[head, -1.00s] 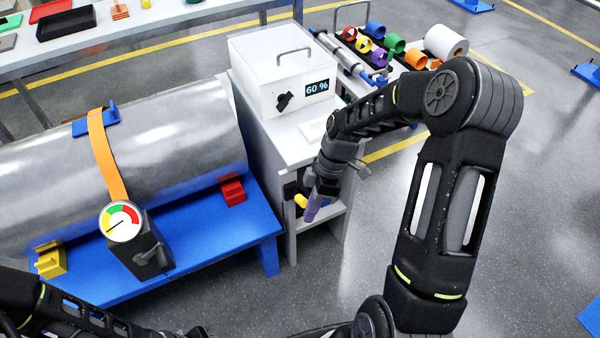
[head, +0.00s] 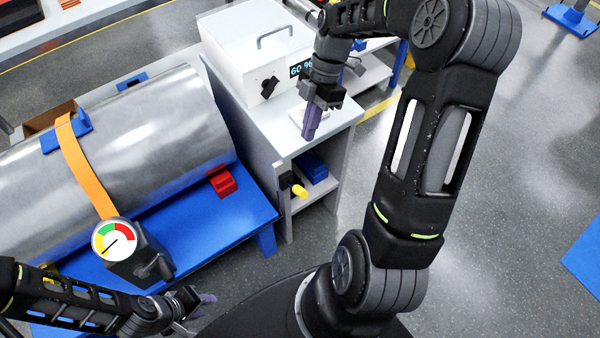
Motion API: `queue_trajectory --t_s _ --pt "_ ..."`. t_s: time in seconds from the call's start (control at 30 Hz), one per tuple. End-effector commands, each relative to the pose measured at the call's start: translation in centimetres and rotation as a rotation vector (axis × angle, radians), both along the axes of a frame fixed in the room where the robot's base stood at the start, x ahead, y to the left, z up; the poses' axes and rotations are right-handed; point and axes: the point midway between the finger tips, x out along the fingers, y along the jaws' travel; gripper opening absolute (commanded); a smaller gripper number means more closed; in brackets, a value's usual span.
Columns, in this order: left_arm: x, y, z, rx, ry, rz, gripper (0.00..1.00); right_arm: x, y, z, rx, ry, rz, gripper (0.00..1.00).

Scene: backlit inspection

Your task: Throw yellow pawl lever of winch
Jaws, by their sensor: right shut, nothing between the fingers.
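The winch (head: 137,262) is a dark box with a round gauge (head: 114,241) on top, standing at the front edge of the blue stand. An orange strap (head: 86,167) runs from it over the metal drum. A dark crank shows on its right side; I cannot make out a yellow lever there. A yellow-tipped lever (head: 299,191) sits on a black mount at the cabinet's front. My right gripper (head: 309,132) is shut and empty, pointing down above the cabinet's front, apart from that lever. My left gripper (head: 206,307) is open and empty, low and right of the winch.
The drum (head: 150,135) lies on the blue stand (head: 215,218) with a red block (head: 223,181). The white cabinet (head: 262,140) carries a white box (head: 258,55) with a display partly hidden by my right arm. A blue item (head: 311,167) is inside the cabinet.

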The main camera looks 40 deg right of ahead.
Motion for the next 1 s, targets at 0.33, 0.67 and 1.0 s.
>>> queue_trajectory --t_s 0.33,0.67,1.0 --pt "0.0 0.0 0.0 0.000 0.000 0.000 0.32 -0.5 1.2 -2.7 0.002 0.004 0.001 0.00" --pt "0.0 0.0 0.1 0.000 0.000 0.000 0.32 -1.5 3.6 -8.7 0.002 0.006 0.001 0.00" --pt "0.0 0.0 0.4 0.000 0.000 0.000 0.32 -3.2 4.5 -12.3 0.000 0.001 -0.001 0.00"
